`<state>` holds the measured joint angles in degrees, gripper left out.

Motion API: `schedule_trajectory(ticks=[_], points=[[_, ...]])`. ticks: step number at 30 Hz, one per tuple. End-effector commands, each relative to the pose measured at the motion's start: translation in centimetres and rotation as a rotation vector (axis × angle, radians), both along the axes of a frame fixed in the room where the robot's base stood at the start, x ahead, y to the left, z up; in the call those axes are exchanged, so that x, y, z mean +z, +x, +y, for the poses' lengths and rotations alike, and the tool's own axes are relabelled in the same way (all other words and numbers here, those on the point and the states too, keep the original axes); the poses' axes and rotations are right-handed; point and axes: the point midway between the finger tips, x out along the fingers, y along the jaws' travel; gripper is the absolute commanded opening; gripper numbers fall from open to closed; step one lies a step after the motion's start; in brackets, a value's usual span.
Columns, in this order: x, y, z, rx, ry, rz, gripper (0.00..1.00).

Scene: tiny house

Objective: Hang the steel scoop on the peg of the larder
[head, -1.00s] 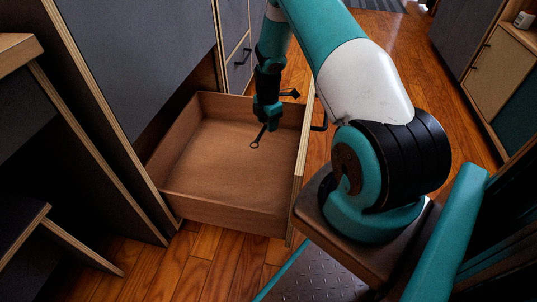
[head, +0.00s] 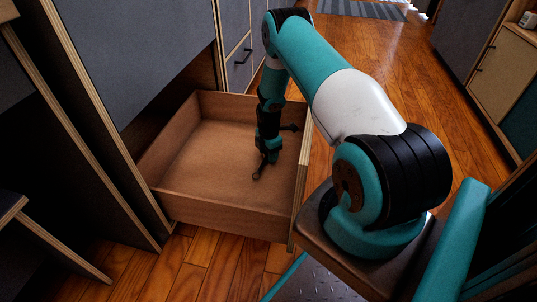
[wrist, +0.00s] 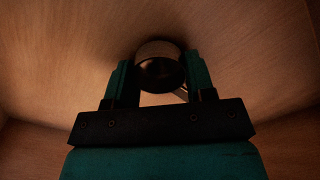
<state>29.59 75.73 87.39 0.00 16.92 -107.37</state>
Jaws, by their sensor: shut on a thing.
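My gripper (head: 267,158) points down inside the open drawer (head: 228,221), above its floor. It is shut on the steel scoop (head: 257,173), whose small dark end shows just below the fingers in the head view. In the wrist view the scoop (wrist: 160,66) is a round, dull metal shape between the two green fingers, with a thin bright part beside the right finger. Most of the scoop is dark or hidden by the gripper. I cannot tell whether it touches the drawer floor. I cannot make out the larder's peg in either view.
The drawer's walls stand close around my gripper, and the drawer looks otherwise empty. A grey cabinet front (head: 130,50) rises at the left. Wooden floor (head: 385,55) is clear beyond my arm, with a striped rug (head: 360,9) at the back.

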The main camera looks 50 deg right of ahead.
Motion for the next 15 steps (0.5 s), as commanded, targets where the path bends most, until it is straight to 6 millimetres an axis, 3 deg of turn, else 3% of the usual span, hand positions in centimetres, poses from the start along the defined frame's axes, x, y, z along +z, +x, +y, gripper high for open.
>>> schedule_trajectory(ticks=[8,9,12,15], points=[[-0.41,0.02,-0.01,0.000,0.000,-0.001,0.23],[-0.31,0.03,-0.02,0.000,0.000,-0.001,0.57],[-0.28,0.02,-0.01,0.000,0.000,-0.001,0.75],[-0.28,0.02,-0.01,0.000,0.000,-0.001,0.75]])
